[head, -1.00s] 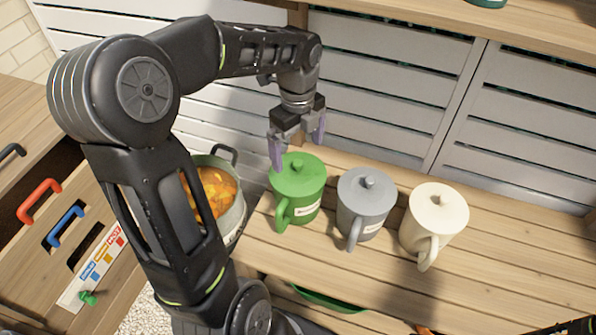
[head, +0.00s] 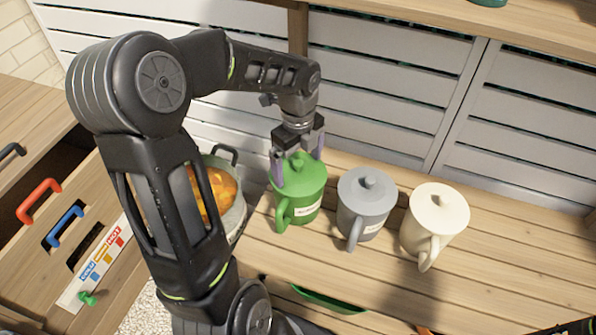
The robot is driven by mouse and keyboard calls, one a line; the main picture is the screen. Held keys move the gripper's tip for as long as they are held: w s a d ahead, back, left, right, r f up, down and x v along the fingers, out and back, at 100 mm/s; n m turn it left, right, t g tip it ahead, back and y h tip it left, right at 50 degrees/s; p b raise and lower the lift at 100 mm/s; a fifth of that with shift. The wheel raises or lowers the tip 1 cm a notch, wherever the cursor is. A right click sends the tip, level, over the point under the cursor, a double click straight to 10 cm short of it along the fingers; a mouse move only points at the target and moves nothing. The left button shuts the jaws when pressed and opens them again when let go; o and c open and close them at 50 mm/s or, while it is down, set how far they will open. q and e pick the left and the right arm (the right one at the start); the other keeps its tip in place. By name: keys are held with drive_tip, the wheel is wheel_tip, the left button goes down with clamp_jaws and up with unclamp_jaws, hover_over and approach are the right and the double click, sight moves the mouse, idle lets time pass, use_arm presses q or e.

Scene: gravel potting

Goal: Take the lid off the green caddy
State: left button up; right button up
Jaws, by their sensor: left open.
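The green caddy (head: 305,208) stands upright on the wooden bench, leftmost of three lidded caddies. Its green lid (head: 305,173) with a small round knob (head: 297,158) sits on top. My left gripper (head: 296,170) is open and comes down from above, with its purple-grey fingers on either side of the lid's knob. The near finger shows in front of the lid's left edge; the other is partly behind the lid's far side. I cannot tell whether the fingers touch the lid. My right gripper is not in view.
A grey caddy (head: 364,216) and a cream caddy (head: 435,235) stand to the right, both lidded. A pot with orange contents (head: 213,193) is at the left, partly behind my arm. The bench's right side is clear.

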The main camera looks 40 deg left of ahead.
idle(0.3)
use_arm(q)
drive_tip(key=shift+s+f, duration=0.1)
clamp_jaws()
idle(0.9)
